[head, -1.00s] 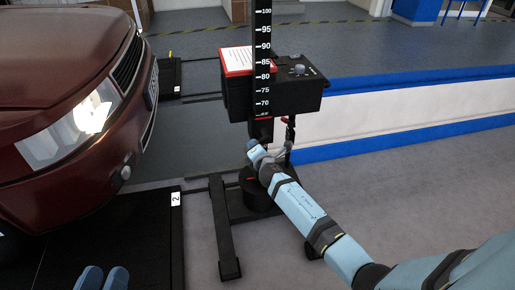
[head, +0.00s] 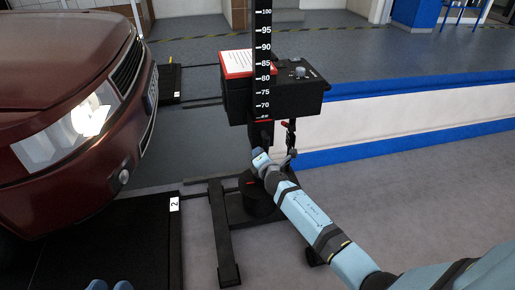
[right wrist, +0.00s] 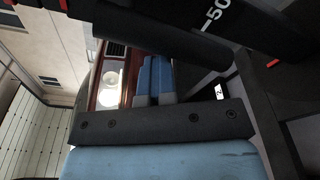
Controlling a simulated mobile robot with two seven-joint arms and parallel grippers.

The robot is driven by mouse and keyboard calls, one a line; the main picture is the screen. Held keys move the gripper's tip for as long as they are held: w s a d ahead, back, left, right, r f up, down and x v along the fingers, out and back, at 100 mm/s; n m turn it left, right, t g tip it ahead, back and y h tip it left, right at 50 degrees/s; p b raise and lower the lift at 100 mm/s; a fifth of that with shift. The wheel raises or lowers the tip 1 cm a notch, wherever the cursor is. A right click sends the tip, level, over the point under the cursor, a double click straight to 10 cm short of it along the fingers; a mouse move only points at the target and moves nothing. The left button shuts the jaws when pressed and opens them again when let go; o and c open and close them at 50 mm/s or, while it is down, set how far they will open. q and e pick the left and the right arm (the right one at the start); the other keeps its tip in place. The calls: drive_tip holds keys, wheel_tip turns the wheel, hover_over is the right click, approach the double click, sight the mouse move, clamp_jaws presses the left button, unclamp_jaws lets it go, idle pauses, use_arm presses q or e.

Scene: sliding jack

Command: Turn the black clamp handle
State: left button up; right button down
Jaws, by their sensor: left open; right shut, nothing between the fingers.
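The headlight tester, a black box (head: 285,97) on a scaled column (head: 263,50), stands right of the car. Below the box, a small dark lever with a red part (head: 289,127) hangs beside the column; I cannot tell for certain that it is the clamp handle. My right gripper (head: 261,159) is by the column, below the box and left of the lever's lower end. In the right wrist view its blue fingers (right wrist: 155,78) are together and empty, below a thick black bar (right wrist: 165,38). My left gripper (head: 110,286) barely shows at the bottom left, its two tips apart.
The dark red car (head: 70,90) with a lit headlight fills the left. The tester's black base (head: 222,235) stands on the floor near a black platform (head: 110,235). A blue-and-white low wall (head: 420,120) runs behind. The grey floor at right is clear apart from my arm.

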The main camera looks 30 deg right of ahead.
drive_tip(key=s+a+p, duration=0.2)
drive_tip(key=s, duration=0.5)
drive_tip(key=shift+s+a+r, duration=0.25)
drive_tip(key=shift+a+r, duration=0.05)
drive_tip(key=shift+a, duration=0.1)
idle(0.5)
drive_tip(key=shift+d, duration=0.1)
